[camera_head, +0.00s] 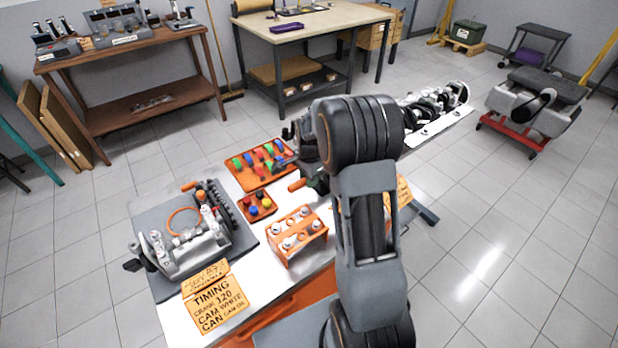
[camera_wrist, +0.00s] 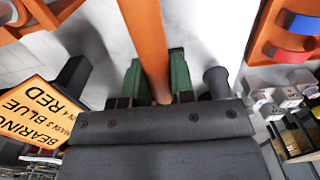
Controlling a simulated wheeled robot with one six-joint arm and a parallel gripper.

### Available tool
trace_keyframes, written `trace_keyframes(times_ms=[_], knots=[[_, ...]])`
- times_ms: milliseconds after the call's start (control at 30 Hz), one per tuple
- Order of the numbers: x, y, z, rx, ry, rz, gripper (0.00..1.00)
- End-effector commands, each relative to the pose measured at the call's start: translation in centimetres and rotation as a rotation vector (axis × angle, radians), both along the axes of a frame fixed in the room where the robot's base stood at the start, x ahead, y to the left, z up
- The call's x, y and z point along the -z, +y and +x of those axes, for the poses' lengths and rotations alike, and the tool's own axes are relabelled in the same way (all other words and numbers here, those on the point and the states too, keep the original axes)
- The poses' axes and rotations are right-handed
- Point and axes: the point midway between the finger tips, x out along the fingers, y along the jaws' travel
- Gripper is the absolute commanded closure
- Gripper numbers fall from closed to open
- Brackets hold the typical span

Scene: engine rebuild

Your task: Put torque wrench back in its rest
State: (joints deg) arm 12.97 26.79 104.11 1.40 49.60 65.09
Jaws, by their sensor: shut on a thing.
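My gripper (camera_wrist: 155,88) has green fingers closed on an orange handle (camera_wrist: 148,35), which I take to be the torque wrench. The handle runs up and out of the top of the wrist view, so its far end is hidden there. In the head view my gripper (camera_head: 316,183) is partly behind my arm, above the workbench, and a short orange end of the handle (camera_head: 297,185) sticks out to its left. The rest for the wrench cannot be made out for certain in either view.
The workbench holds an orange tray of coloured shells (camera_head: 245,177), a small tray of coloured pieces (camera_head: 247,207), an orange piston rack (camera_head: 297,250), an engine part (camera_head: 190,257) on a grey mat and a timing sign (camera_head: 215,300). A crankshaft (camera_head: 440,104) lies behind my arm.

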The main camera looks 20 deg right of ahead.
Motion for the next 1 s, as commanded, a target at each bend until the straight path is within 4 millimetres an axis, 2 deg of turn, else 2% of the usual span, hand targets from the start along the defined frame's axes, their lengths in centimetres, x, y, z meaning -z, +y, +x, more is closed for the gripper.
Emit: trace_keyframes(times_ms=[1000], knots=[[1.5, 0.0, 0.0, 0.0, -0.002, -0.001, 1.0]])
